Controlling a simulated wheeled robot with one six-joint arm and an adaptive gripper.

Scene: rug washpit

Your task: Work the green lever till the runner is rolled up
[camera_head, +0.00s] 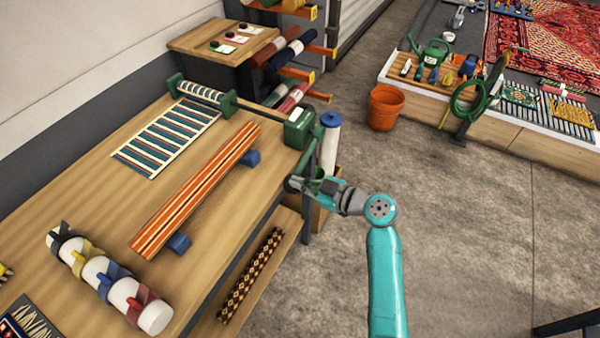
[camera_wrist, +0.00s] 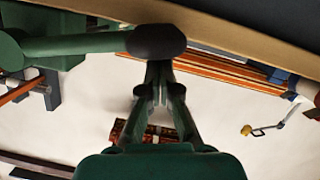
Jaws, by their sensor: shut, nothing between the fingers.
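The striped runner (camera_head: 168,138), in teal, white and dark bands, lies flat on the workbench, with its far end wound on a roller (camera_head: 203,92) between green brackets. A green housing (camera_head: 298,128) sits at the bench's right edge. In the wrist view the green lever (camera_wrist: 80,46) runs from the left to a dark knob (camera_wrist: 156,42). My gripper (camera_wrist: 157,72) is shut and empty, its tips at the knob's lower edge; I cannot tell whether they touch. In the head view my gripper (camera_head: 302,184) is beside the bench, below the housing, and partly hides the lever.
A white tube with coloured straps (camera_head: 108,278) lies nearer. A white roll with a blue cap (camera_head: 329,145) stands just behind my gripper. An orange bucket (camera_head: 384,107) stands on the open floor.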

